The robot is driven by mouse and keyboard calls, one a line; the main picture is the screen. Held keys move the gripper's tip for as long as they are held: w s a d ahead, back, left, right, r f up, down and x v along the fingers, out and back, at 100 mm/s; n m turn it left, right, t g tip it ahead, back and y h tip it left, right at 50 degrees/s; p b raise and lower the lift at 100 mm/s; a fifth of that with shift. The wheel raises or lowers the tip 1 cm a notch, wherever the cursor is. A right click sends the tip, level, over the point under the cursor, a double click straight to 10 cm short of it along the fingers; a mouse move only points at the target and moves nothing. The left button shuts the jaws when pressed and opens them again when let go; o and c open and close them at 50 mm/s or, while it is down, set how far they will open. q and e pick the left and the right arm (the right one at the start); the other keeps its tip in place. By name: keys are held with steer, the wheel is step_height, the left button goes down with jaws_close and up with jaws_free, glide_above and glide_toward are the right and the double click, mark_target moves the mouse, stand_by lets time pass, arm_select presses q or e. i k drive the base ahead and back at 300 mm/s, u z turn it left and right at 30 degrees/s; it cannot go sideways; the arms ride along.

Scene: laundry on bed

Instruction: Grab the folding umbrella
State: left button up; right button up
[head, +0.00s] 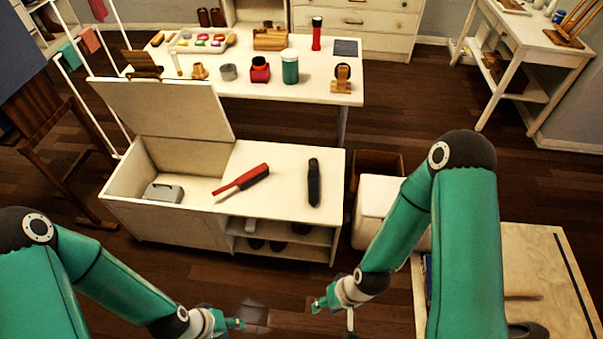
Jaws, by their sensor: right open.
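A slim black object (314,182) that looks like the folding umbrella lies lengthwise on the white bench top (285,160), to the right of a red-handled brush (242,180). My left gripper (236,323) is low in the head view, in front of the bench and well short of the black object; its jaws are too small and edge-on to read. My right gripper (319,306) is open and empty, also in front of the bench, below and apart from the black object. Neither gripper touches anything on the bench.
The bench's left lid (160,108) stands raised over a compartment holding a grey case (164,193). Behind is a white table (250,88) with jars and small items. A white bin (377,205) stands right of the bench. A light-topped table (550,270) is at lower right.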

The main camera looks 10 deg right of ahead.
mark_target(313, 173)
steer(key=u, duration=0.2)
steer(key=i, duration=1.45)
steer(key=z, duration=0.4)
